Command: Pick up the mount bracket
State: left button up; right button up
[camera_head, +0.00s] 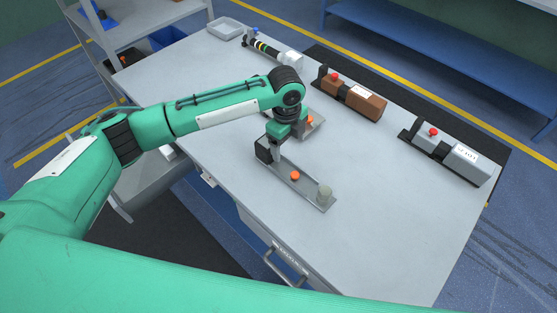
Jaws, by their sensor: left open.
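I cannot tell for certain which piece is the mount bracket. A narrow grey plate (308,190) with an orange knob (295,175) and a grey round post (325,193) at its right end lies near the table's front edge. A second plate with an orange knob (309,120) sits behind it, partly hidden by my arm. My left gripper (279,150) is open and points down over the left end of the front plate. The wrist hides most of the fingers, and I cannot tell whether they touch anything. My right gripper is out of view.
On the grey table (400,235), a brown block (361,101) and a grey block (463,162) sit in red-knobbed fixtures along the back edge. A banded cylinder (266,47) and a shallow tray (225,28) are at the far left. The table's right front is clear.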

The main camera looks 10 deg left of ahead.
pick_arm(q)
jog(key=w+a+r, duration=0.2)
jog(key=p, duration=0.1)
send_over(279, 164)
jog(key=shift+y, duration=0.3)
jog(key=f, duration=0.8)
jog(key=shift+d+f, duration=0.2)
jog(key=shift+d, duration=0.05)
jog(key=shift+s+a+f+p, duration=0.15)
jog(key=shift+f+p, duration=0.25)
jog(key=shift+f, duration=0.2)
jog(key=f, duration=0.1)
jog(key=f+p, duration=0.1)
jog(key=f, duration=0.1)
jog(key=shift+a+f, duration=0.2)
jog(key=shift+f, duration=0.1)
jog(key=shift+f+m, duration=0.3)
jog(key=shift+f, duration=0.05)
jog(key=shift+c, duration=0.4)
jog(key=shift+r, duration=0.1)
jog(key=c, duration=1.5)
